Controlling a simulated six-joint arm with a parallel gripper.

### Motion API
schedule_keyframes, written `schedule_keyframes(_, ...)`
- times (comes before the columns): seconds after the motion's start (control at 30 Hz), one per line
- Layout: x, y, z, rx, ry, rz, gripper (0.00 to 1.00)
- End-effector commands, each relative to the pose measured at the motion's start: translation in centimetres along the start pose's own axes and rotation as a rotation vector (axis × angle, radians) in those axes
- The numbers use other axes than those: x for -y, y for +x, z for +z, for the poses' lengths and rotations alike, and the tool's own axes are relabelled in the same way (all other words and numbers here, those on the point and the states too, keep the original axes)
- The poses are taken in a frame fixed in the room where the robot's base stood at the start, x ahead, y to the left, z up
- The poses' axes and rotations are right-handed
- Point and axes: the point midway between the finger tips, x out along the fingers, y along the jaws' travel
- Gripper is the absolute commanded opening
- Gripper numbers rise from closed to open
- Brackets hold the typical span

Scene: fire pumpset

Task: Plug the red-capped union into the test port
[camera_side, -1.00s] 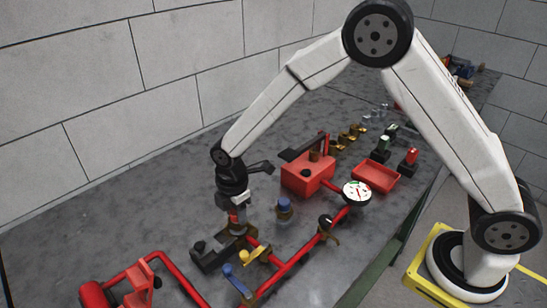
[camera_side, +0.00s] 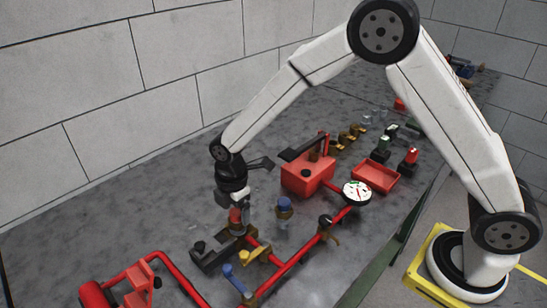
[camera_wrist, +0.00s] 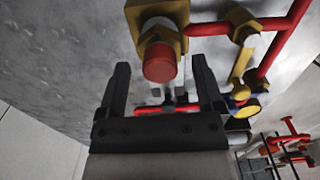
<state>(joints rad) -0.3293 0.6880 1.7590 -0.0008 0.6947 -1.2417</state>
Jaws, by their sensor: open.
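The red-capped union shows its red cap (camera_side: 236,215) on top of the brass test port (camera_side: 238,230), below my gripper (camera_side: 234,201). In the wrist view the red cap (camera_wrist: 160,65) and a pale collar rise from the brass port block (camera_wrist: 163,24). The union looks upright in the port; how deep it sits is hidden. My gripper (camera_wrist: 160,75) is open in the wrist view, with a finger on either side of the cap and clear gaps. Nothing is held.
Red pipes (camera_side: 290,264) with a yellow-handled valve (camera_side: 256,255) and blue lever (camera_side: 236,278) lie in front. A blue-capped fitting (camera_side: 284,208) stands right of the port. A red box (camera_side: 308,176), gauge (camera_side: 357,192) and red tray (camera_side: 376,176) are farther right.

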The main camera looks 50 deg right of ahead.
Motion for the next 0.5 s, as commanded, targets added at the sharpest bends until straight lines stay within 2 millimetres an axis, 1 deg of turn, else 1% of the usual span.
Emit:
schedule_keyframes(0.3, -0.1, -4.0, 0.0, -0.002, 0.0, 0.005, 0.86)
schedule_keyframes(0.5, 0.0, -6.1, 0.0, -0.001, 0.0, 0.003, 0.86)
